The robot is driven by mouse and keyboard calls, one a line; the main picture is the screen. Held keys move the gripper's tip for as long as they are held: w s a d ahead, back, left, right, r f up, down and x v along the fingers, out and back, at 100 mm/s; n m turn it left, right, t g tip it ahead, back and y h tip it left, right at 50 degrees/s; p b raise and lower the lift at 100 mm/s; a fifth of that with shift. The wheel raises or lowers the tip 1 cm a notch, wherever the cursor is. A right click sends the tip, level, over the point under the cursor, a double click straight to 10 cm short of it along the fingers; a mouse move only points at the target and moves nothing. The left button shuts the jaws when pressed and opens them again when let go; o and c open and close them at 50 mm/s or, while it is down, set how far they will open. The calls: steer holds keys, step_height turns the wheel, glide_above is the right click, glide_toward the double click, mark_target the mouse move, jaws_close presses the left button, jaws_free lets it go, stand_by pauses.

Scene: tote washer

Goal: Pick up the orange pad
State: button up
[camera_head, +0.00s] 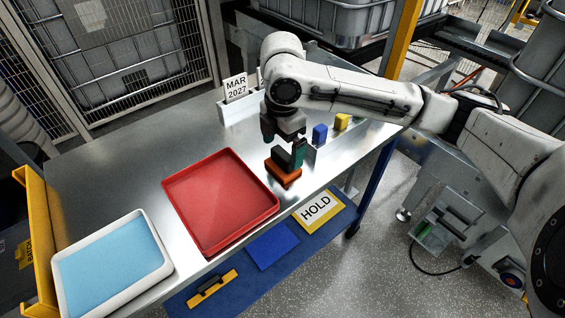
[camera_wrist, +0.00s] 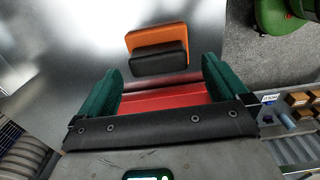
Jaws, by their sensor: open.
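The orange pad (camera_head: 285,174) with a dark upper part lies on the metal table, just right of the red tray (camera_head: 222,200). In the wrist view the pad (camera_wrist: 156,37) is ahead of the fingertips, its black part facing them. My gripper (camera_head: 296,150) is low over the table, close to the pad in the head view. In the wrist view my gripper (camera_wrist: 160,68) has its green fingers apart, with nothing held between them. Part of the red tray (camera_wrist: 160,98) shows between the fingers. Contact with the pad cannot be told.
A white tray with a blue layer (camera_head: 112,265) stands at the front left. A "HOLD" sign (camera_head: 317,210) lies on a blue surface below the table edge.

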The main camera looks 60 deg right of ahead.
mark_target(283, 153)
steer(key=shift+d+f, duration=0.2)
steer(key=shift+f, duration=1.5)
steer(key=c, duration=1)
steer(key=shift+r, duration=0.1)
